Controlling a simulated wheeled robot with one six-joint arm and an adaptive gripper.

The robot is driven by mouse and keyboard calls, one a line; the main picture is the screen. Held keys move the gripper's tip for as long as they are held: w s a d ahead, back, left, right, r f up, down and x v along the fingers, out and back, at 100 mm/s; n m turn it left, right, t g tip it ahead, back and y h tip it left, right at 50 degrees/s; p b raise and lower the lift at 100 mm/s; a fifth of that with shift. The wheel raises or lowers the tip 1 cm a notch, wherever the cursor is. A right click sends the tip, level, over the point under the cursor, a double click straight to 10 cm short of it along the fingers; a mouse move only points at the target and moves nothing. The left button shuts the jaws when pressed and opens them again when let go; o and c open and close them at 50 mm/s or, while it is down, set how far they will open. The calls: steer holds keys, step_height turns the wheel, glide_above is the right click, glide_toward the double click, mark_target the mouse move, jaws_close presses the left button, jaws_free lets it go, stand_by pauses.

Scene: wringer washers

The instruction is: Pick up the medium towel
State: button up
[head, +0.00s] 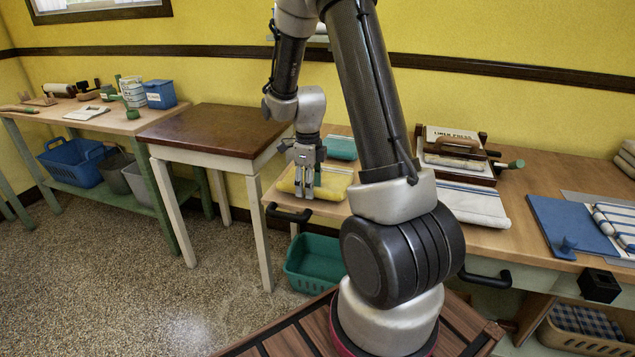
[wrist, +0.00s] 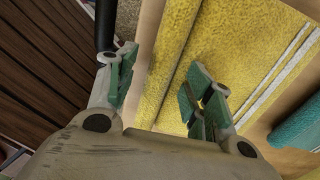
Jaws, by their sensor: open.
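A folded yellow towel with white stripes (head: 332,184) lies flat at the left end of the long wooden counter. It fills much of the wrist view (wrist: 222,45). A smaller teal folded cloth (head: 342,148) lies just behind it and shows at the right of the wrist view (wrist: 298,124). No label shows which is the medium towel. My gripper (head: 305,186) points down at the yellow towel's left part. In the wrist view my gripper (wrist: 160,72) is open, with the towel's near folded edge between its fingers. Contact with the towel cannot be told.
A black handle (head: 289,214) sticks out from the counter front below my gripper. A brown-topped table (head: 214,130) stands to the left. A linen press (head: 458,155) and a white striped cloth (head: 462,203) are to the right. A teal basket (head: 312,263) sits below.

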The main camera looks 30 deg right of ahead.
jaws_close()
